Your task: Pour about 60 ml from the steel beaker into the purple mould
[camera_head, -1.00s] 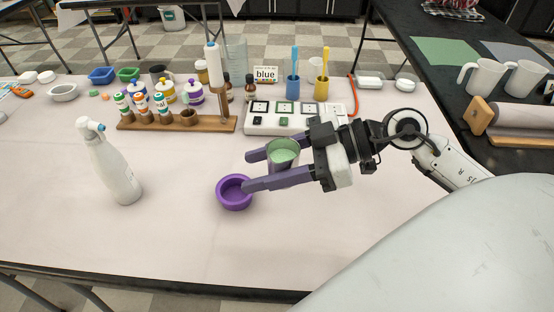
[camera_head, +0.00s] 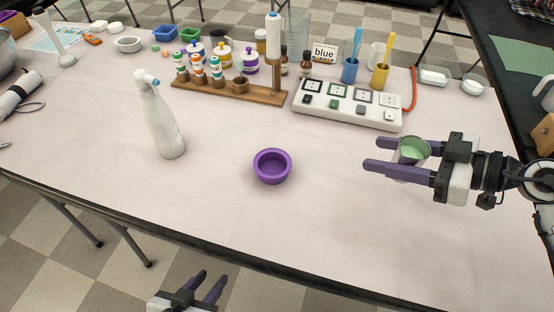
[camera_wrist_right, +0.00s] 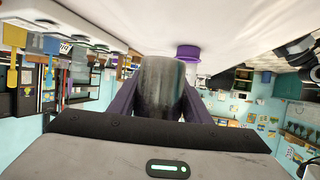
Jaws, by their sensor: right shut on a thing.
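The purple mould (camera_head: 272,167) stands on the table, left of my right gripper; its inside looks purple, and I see no green in it. My right gripper (camera_head: 398,160) is shut on the steel beaker (camera_head: 413,158), which holds green liquid and looks roughly upright, well to the right of the mould. In the right wrist view the grey beaker (camera_wrist_right: 161,85) is between the two fingers, with the mould (camera_wrist_right: 188,53) beyond it. My left gripper (camera_head: 207,287) is at the bottom edge, in front of the table, its fingers apart and empty.
A white spray bottle (camera_head: 163,120) stands left of the mould. A wooden rack (camera_head: 215,90) with small bottles and a white switch panel (camera_head: 347,104) stand behind. Blue (camera_head: 350,70) and yellow (camera_head: 380,76) cups are at the back. The table front around the mould is clear.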

